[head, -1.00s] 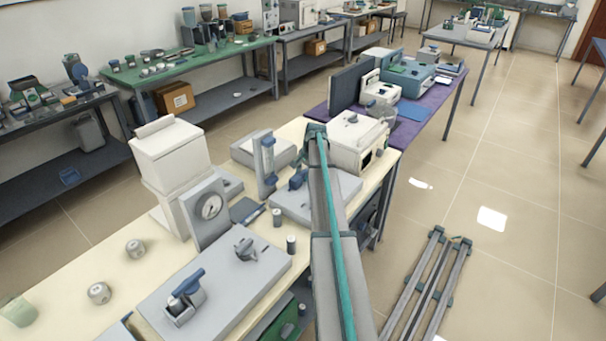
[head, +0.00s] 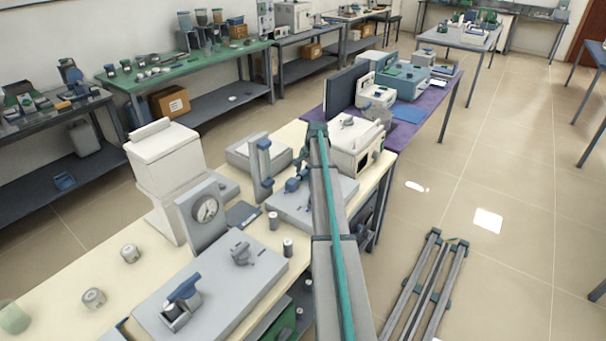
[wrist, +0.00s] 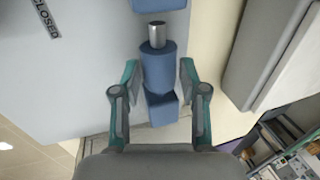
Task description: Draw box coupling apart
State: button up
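In the wrist view, a blue coupling piece (wrist: 158,68) with a rounded body and a square block below it lies over a pale grey plate. A short silver pin (wrist: 157,35) sticks out of its top toward a second blue piece (wrist: 160,4), cut by the upper edge. A bare length of pin shows between the two. My gripper (wrist: 159,78) is open, one teal finger on each side of the first piece, with narrow gaps visible. In the head view, the blue coupling (head: 294,184) sits on the grey plate (head: 285,208), left of my arm, which partly hides the area.
A CLOSED label (wrist: 45,18) is on the plate. A white furnace (head: 357,147) stands just right of my arm. A blue-topped upright post (head: 262,165) and a dial gauge box (head: 203,212) stand to the left. Small cylinders (head: 288,248) stand in front.

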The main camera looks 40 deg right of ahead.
jog(key=shift+o, duration=0.8)
jog(key=shift+a, duration=0.1)
jog(key=v, duration=1.2)
